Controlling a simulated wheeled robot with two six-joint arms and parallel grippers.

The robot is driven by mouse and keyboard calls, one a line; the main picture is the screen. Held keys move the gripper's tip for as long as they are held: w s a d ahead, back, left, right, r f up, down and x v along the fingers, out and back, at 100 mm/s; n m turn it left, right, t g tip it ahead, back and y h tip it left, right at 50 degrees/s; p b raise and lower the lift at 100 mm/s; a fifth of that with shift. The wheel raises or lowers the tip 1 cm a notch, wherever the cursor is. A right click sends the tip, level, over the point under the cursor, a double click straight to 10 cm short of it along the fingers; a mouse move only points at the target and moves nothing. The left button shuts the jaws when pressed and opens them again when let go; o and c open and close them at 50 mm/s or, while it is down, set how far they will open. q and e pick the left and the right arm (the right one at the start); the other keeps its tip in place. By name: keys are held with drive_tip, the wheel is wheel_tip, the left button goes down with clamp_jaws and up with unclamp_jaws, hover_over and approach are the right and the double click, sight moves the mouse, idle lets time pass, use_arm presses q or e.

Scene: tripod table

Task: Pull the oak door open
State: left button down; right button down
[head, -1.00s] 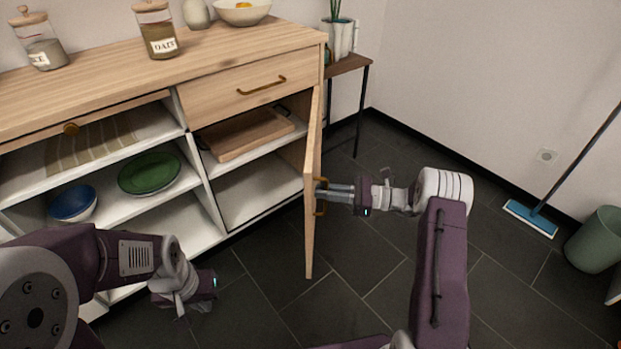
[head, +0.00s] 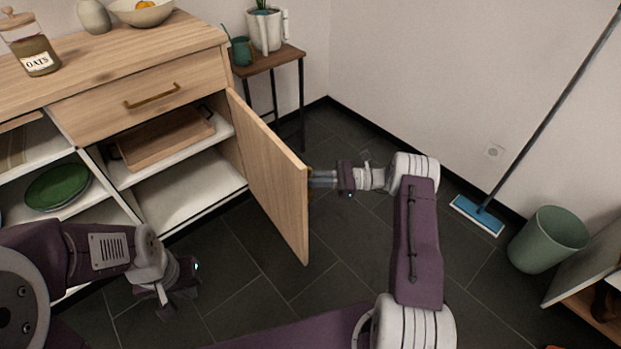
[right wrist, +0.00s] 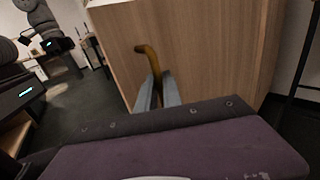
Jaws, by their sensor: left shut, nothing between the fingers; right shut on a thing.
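The oak door (head: 272,179) stands swung well out from the cabinet's right compartment, and its inner face shows in the head view. In the right wrist view the door's outer face (right wrist: 205,60) fills the middle, with a brass handle (right wrist: 148,58) on it. My right gripper (right wrist: 157,92) is shut on that handle. In the head view my right gripper (head: 318,179) is at the door's free edge, its fingertips and the handle mostly hidden behind the door. My left gripper (head: 167,300) is shut and empty, low in front of the cabinet, apart from the door.
The open compartment holds a wooden tray (head: 163,140) on its shelf. A drawer (head: 140,98) above is closed. A side table (head: 268,60) with a planter stands behind the door. A blue mop (head: 477,215) and green bin (head: 548,240) are at right. Dark floor between is clear.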

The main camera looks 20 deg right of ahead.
use_arm(q)
drive_tip(key=shift+w+d, duration=0.1)
drive_tip(key=shift+d, duration=0.2)
use_arm(e)
drive_tip(key=shift+w+d+f, duration=0.1)
drive_tip(key=shift+d, duration=0.25)
